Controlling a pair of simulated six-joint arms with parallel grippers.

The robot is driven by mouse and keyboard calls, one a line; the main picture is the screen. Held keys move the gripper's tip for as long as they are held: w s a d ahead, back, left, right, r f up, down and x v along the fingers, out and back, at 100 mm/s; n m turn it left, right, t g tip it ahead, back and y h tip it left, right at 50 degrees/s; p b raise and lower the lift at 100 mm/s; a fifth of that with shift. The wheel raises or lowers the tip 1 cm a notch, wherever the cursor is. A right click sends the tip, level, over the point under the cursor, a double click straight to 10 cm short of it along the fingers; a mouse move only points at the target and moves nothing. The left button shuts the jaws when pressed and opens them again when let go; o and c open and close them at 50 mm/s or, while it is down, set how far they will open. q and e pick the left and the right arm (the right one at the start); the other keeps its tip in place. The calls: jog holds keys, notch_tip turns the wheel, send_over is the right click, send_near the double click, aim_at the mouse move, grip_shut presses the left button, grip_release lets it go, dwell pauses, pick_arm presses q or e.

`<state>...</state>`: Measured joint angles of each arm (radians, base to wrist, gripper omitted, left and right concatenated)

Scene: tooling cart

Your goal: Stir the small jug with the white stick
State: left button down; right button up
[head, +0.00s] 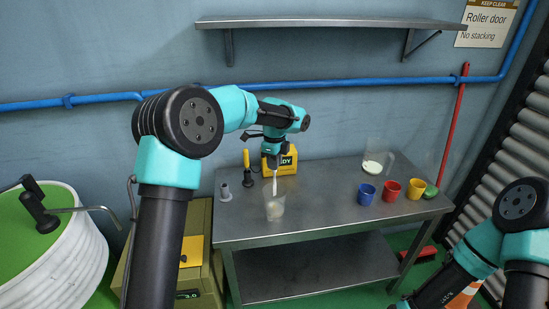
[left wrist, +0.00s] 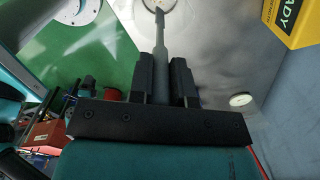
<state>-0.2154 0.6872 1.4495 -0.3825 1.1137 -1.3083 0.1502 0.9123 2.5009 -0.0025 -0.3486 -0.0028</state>
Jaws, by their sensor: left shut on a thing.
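My left gripper (head: 271,163) is above the front left of the metal table, pointing down. It is shut on the white stick (head: 274,184), which hangs down from the jaws. In the left wrist view the stick (left wrist: 160,38) runs out from between the two dark fingers (left wrist: 161,75). A clear small jug (head: 275,210) with pale contents stands upright under the stick. The stick's lower end is at the jug's mouth; how deep it reaches is hard to tell. My right arm shows at the lower right, but its gripper is out of view.
A larger clear jug (head: 377,160) with white contents stands at the back right. Blue (head: 366,194), red (head: 390,191) and yellow (head: 414,189) cups stand in front of it. A yellow box (head: 286,163) is behind the small jug. The table's middle (head: 325,190) is clear.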

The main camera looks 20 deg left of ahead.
aim_at(275, 172)
pick_arm(q)
jog(key=shift+f, duration=3.75)
jog(key=shift+d, duration=0.1)
